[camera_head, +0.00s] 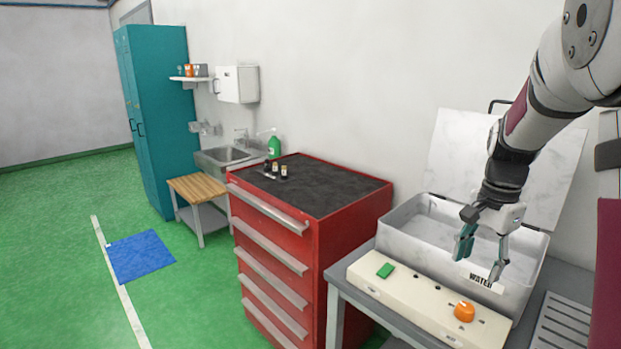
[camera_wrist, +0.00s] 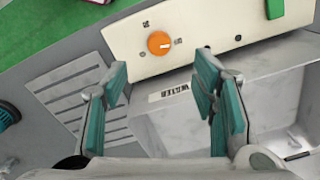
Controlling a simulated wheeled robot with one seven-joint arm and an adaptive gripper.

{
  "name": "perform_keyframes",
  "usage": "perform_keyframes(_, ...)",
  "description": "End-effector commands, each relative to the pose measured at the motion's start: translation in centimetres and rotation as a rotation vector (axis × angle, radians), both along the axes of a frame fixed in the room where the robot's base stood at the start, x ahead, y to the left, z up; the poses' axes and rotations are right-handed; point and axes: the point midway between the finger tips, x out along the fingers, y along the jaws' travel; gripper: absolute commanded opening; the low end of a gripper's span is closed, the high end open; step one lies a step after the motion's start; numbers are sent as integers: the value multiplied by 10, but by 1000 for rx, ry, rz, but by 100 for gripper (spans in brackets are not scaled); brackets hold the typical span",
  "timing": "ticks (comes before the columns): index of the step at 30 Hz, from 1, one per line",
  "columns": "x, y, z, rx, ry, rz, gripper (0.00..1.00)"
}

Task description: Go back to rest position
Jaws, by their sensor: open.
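My gripper (camera_head: 480,257) hangs at the end of my arm at the right of the head view, with its teal fingers spread and nothing between them. It is over the front wall of an open grey-white basin (camera_head: 412,218) labelled WATER. In the wrist view my gripper (camera_wrist: 165,95) also shows open and empty, with the WATER label (camera_wrist: 170,93) seen between the fingers. A cream control panel (camera_head: 410,301) in front of the basin carries an orange knob (camera_head: 464,311) and a green button (camera_head: 385,270). The knob also shows in the wrist view (camera_wrist: 159,43).
A red drawer cabinet (camera_head: 268,260) with small bottles (camera_head: 284,171) on its dark top stands left of the basin. The basin's raised lid (camera_head: 500,165) leans at the wall. A grooved drainboard (camera_head: 566,325) lies to the right. Green floor with a blue mat (camera_head: 140,256) is open at left.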

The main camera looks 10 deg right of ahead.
Motion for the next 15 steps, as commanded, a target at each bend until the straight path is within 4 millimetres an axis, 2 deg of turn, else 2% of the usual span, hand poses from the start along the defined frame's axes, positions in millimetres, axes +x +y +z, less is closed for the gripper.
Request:
perform_keyframes(5,-26,42,34,22,-75,188,53)
perform_keyframes(9,-56,80,59,19,-138,384,53)
perform_keyframes(15,-107,126,82,-25,-219,666,53)
